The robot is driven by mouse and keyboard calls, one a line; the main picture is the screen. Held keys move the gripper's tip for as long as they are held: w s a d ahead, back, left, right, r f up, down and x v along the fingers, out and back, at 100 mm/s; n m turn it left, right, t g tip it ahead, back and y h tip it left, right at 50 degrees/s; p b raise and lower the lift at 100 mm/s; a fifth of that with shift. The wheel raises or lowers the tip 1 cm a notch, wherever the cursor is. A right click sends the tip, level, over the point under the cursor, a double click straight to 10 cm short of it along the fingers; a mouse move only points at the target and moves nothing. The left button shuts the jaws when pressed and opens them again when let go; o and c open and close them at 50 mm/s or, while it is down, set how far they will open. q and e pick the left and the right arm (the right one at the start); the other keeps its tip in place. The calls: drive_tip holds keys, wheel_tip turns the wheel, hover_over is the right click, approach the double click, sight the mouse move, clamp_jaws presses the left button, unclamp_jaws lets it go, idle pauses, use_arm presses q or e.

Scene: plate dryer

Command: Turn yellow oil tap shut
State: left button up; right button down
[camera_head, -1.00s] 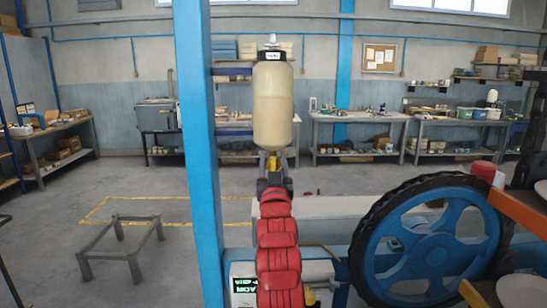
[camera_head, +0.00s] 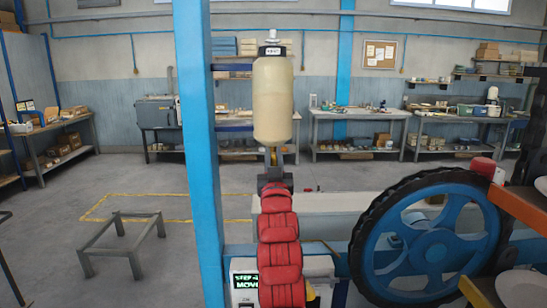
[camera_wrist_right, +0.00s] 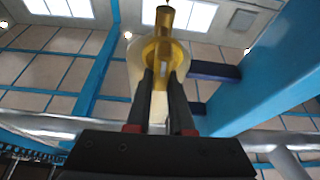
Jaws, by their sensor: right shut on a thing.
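A cream oil bottle (camera_head: 272,100) hangs upright in front of me in the head view. My right gripper (camera_head: 272,158), at the end of my red-covered arm, is just under the bottle, where the yellow tap is mostly hidden. In the right wrist view the yellow tap (camera_wrist_right: 164,48) stands out below the pale round bottle bottom. The two dark fingers of my right gripper (camera_wrist_right: 163,78) are on either side of the tap's yellow lever, shut on it. My left gripper is not in view.
A blue post (camera_head: 200,150) stands close on the left of the bottle. A large blue wheel with a black tyre (camera_head: 432,245) is at the lower right, beside an orange shelf edge (camera_head: 520,212). A panel with a lit display (camera_head: 245,282) is low behind my arm.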

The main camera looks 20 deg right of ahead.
drive_tip(key=n+b, duration=0.1)
drive_tip(key=n+y+b, duration=0.1)
drive_tip(key=n, duration=0.1)
drive_tip(key=f+n+y, duration=0.1)
drive_tip(key=shift+w+a+f+n+b, duration=0.1)
drive_tip(key=shift+w+a+n+b, duration=0.05)
drive_tip(key=shift+a+n+b, duration=0.2)
drive_tip(key=shift+w+a+f+n+g+y+b, duration=0.15)
drive_tip(key=shift+n+g+y+b, duration=0.7)
drive_tip(key=shift+n, duration=1.95)
drive_tip(key=shift+s+a+f+n+g+y+b, duration=0.15)
drive_tip(key=shift+n+g+y+b, duration=0.25)
drive_tip(key=shift+n+y+b, duration=1.6)
drive_tip(key=shift+w+a+f+n+g+h+b, duration=0.2)
drive_tip(key=shift+n+g, duration=0.45)
drive_tip(key=shift+n, duration=3)
drive_tip(key=shift+s+f, duration=0.1)
